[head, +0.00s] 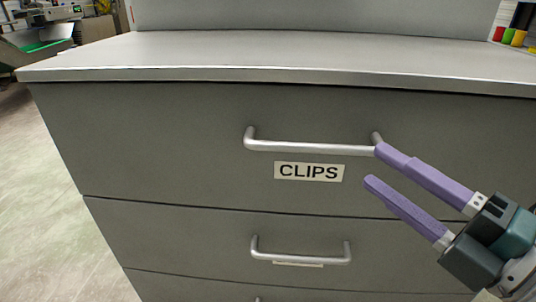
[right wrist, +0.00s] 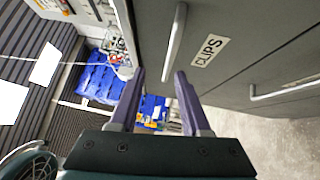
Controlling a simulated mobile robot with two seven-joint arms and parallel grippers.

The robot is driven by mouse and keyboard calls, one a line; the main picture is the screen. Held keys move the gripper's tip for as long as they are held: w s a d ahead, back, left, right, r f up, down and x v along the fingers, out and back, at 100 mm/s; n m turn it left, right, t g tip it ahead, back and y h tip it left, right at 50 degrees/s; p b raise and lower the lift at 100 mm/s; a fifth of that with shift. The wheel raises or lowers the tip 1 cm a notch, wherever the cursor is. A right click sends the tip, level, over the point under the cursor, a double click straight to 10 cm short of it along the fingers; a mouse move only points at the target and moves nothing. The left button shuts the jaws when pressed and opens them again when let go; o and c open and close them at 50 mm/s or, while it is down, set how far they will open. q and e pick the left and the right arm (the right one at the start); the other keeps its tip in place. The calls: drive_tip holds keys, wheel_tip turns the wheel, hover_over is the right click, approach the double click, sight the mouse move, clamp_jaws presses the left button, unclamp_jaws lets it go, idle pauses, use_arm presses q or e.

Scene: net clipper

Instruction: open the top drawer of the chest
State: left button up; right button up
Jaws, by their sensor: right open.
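The grey chest (head: 150,130) fills the head view. Its top drawer (head: 200,170) is shut and carries a "CLIPS" label and a silver bar handle (head: 310,147). My right gripper (head: 372,167) is open and empty at the right end of this handle. One purple finger overlaps the handle's right end in the head view, and the other is lower, right of the label. In the right wrist view the handle (right wrist: 175,45) lies ahead of the open fingers (right wrist: 160,78); I cannot tell whether they touch it. My left gripper is not in view.
A second drawer with its own handle (head: 300,257) is below and shut. The chest's top (head: 280,55) overhangs the drawer fronts slightly. Open floor (head: 45,200) lies to the left. Blue bins (right wrist: 100,80) show in the right wrist view.

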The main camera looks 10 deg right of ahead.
sight(324, 152)
drive_tip(key=shift+n+y, duration=0.5)
drive_tip(key=shift+n, duration=0.1)
drive_tip(key=x, duration=0.3)
drive_tip(key=f+b+x, duration=0.1)
drive_tip(key=x, duration=0.2)
drive_tip(key=f+b+x, duration=0.1)
drive_tip(key=x, duration=0.3)
drive_tip(key=shift+a+f, duration=0.2)
drive_tip(key=shift+a, duration=0.1)
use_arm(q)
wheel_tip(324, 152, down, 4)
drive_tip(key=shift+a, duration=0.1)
use_arm(e)
drive_tip(key=c, duration=0.3)
clamp_jaws()
